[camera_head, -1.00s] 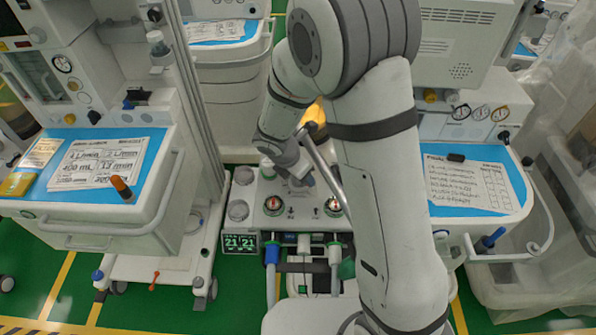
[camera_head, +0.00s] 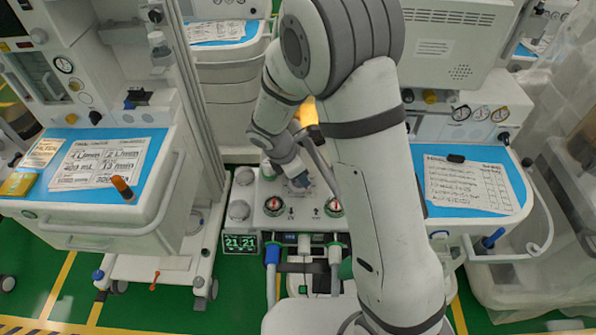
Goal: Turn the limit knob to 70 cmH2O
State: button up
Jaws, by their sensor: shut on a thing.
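My gripper (camera_head: 300,182) reaches down from the upper left onto the white control panel (camera_head: 303,211), at the middle of the picture. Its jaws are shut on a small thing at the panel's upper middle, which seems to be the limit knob. The fingers and wrist hide most of that knob. Its pointer and scale cannot be read here. Two round dials with red and green marks, the left dial (camera_head: 273,205) and the right dial (camera_head: 334,206), sit just below the gripper.
A small screen (camera_head: 240,243) showing green "21 21" is at the panel's lower left. Hoses (camera_head: 271,275) hang below the panel. A left cart (camera_head: 110,215) and a right cart (camera_head: 490,225) with blue tops and printed sheets flank it. A metal pole (camera_head: 200,90) stands to the left.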

jog(key=shift+m, duration=0.3)
jog(key=o, duration=1)
jog(key=v, duration=0.8)
jog(key=shift+w, duration=0.1)
